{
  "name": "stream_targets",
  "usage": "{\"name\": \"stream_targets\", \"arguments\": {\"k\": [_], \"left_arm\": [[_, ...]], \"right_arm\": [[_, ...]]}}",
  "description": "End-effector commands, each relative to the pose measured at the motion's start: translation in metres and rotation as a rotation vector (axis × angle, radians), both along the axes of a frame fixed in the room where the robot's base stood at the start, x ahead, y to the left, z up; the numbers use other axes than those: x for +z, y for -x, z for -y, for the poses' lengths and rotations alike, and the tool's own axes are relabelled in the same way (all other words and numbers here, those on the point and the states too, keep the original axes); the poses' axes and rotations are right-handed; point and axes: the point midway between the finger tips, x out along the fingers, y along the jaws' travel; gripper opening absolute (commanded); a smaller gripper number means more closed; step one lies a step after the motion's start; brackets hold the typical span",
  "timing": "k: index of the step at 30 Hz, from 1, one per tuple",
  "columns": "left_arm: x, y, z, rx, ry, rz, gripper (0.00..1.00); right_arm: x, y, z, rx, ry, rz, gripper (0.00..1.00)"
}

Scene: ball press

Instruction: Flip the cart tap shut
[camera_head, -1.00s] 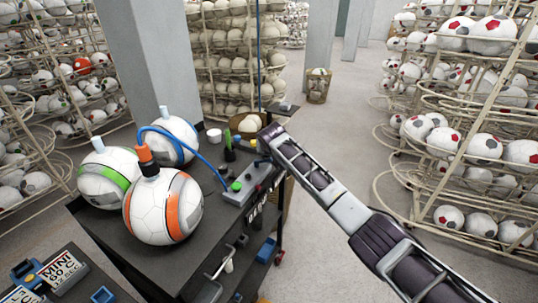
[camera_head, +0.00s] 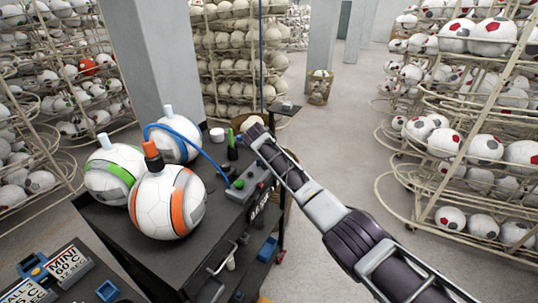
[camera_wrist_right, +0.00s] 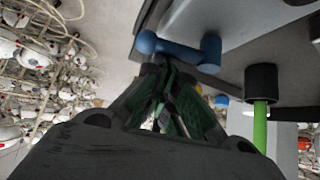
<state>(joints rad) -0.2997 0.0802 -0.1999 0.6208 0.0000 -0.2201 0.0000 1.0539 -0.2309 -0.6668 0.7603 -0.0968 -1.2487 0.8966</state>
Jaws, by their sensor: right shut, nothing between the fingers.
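The cart tap's blue lever (camera_wrist_right: 180,48) shows in the right wrist view, just past my right fingertips, beside a pale grey surface. My right gripper (camera_wrist_right: 160,75) is shut and empty, with its tips close to the lever; I cannot tell if they touch. In the head view my right gripper (camera_head: 254,132) is over the far right corner of the dark cart (camera_head: 140,238), beyond the grey control box (camera_head: 240,192). The tap cannot be made out there. My left gripper is not in view.
Three panelled balls, one with orange panels (camera_head: 168,205), stand on the cart's left. A blue hose (camera_head: 200,150) arches to the control box. A green and black upright piece (camera_head: 232,150) stands near my gripper. Ball racks (camera_head: 460,140) stand right, with clear floor between.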

Motion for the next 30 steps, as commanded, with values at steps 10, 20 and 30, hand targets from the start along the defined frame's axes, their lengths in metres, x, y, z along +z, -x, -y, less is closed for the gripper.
{"name": "stream_targets", "arguments": {"k": [10,20,30], "left_arm": [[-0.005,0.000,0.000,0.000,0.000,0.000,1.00],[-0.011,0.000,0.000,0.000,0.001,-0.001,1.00],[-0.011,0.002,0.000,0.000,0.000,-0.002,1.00]], "right_arm": [[0.000,-0.001,-0.007,0.002,-0.001,0.001,0.00],[-0.001,-0.001,-0.016,0.002,-0.001,0.000,0.00],[0.000,-0.001,-0.017,0.002,-0.001,-0.001,0.00]]}}
